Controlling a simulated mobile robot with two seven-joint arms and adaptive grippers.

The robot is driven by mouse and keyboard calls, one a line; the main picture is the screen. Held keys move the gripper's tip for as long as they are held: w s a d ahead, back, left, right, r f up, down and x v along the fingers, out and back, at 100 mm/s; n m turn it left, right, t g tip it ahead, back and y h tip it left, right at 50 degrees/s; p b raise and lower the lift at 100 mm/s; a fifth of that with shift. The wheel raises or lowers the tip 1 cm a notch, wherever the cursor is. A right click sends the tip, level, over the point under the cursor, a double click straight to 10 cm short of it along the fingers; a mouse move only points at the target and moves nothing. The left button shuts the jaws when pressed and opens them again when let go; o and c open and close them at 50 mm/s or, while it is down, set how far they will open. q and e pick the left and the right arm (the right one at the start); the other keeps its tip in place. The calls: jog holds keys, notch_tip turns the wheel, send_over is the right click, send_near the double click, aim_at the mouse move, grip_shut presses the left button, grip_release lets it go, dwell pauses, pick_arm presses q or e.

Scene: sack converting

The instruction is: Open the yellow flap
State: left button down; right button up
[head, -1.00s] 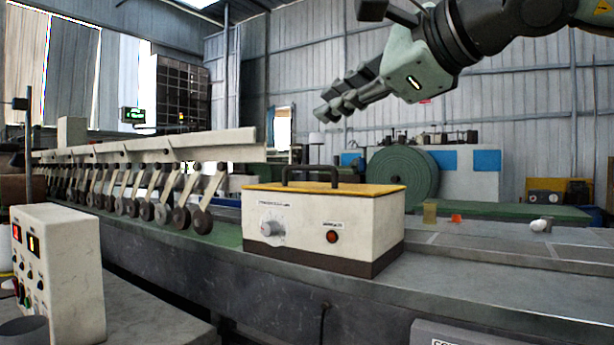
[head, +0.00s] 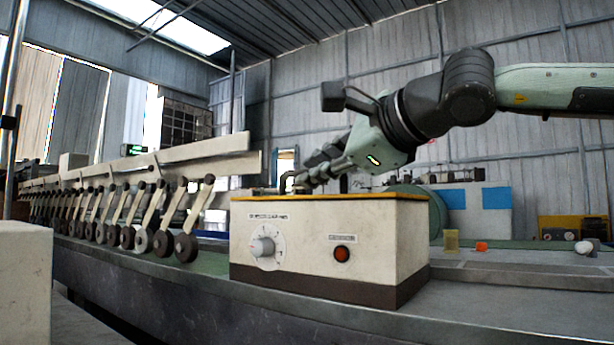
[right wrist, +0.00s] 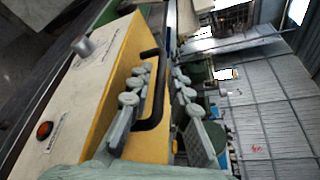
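A cream box (head: 320,237) with a dark base, a knob and an orange-red button stands on the long machine bed. Its top is the yellow flap (head: 370,196), lying flat and closed; it shows as a yellow strip in the right wrist view (right wrist: 112,78). A black bar handle (right wrist: 160,88) is fixed on the flap. My right gripper (head: 300,181) is low over the flap at the handle. In the right wrist view the right gripper (right wrist: 157,84) has its fingers apart, with the handle between them; I cannot tell whether they touch it. My left gripper is not in view.
A row of arms with rollers (head: 130,225) runs along the bed to the left of the box. A yellow block (head: 451,240), an orange piece (head: 481,246) and a white piece (head: 584,247) lie to its right. A cream panel (head: 22,285) stands at near left.

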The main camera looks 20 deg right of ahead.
jog(key=shift+x, duration=1.2)
grip_shut()
